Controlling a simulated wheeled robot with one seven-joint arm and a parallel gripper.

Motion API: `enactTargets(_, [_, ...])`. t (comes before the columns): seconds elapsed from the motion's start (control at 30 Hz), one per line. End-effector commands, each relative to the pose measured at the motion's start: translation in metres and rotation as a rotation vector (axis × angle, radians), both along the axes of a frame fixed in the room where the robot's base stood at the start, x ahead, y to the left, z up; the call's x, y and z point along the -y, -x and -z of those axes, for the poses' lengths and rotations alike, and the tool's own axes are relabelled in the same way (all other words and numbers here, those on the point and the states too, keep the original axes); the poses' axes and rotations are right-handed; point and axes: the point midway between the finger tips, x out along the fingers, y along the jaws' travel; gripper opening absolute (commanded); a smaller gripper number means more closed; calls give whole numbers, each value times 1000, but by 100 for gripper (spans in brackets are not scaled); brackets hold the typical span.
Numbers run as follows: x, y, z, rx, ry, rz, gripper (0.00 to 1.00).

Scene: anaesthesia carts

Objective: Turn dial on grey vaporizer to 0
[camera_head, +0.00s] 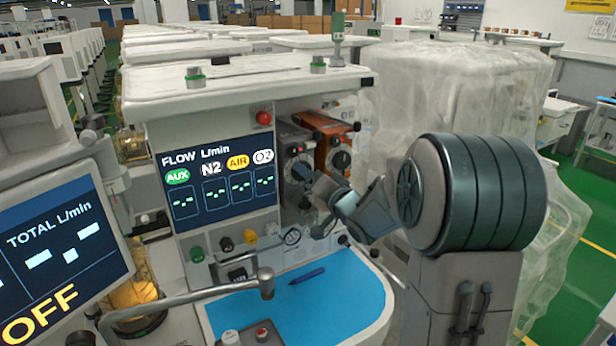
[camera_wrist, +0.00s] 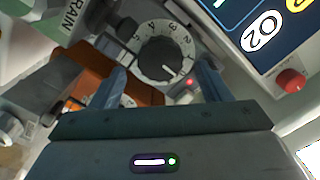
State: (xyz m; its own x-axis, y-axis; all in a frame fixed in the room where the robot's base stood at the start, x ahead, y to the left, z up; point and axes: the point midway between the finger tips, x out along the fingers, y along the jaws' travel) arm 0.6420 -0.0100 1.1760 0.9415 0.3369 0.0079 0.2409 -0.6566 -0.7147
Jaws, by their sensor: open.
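The grey vaporizer (camera_head: 290,142) is mounted on the cart's front, left of an orange vaporizer (camera_head: 325,150). In the wrist view its round dark dial (camera_wrist: 160,58) faces the camera, with white numerals around the rim and a white mark at its lower right. My gripper (camera_wrist: 160,66) is open, with one finger on each side of the dial in the picture. I cannot tell whether either finger touches it. In the head view my gripper (camera_head: 306,176) is at the grey vaporizer's front and partly covers the dial.
The orange vaporizer also shows at left in the wrist view (camera_wrist: 92,87). A red knob (camera_wrist: 291,81) and the flow screen (camera_head: 222,180) are beside the grey vaporizer. Below is a blue work surface (camera_head: 335,300) with a pen (camera_head: 307,276). A plastic-wrapped cart (camera_head: 450,90) stands right.

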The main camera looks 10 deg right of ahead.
Motion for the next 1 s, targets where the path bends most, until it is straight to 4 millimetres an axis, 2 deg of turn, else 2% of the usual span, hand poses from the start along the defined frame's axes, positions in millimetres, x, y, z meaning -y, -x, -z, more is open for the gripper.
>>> enactTargets(0.3, [24,65,2,2,2,3,70])
enactTargets(0.5, [35,95,1,2,3,2,70])
enactTargets(0.7, [39,108,1,1,1,1,70])
enactTargets(1.0, [39,109,1,0,0,0,70])
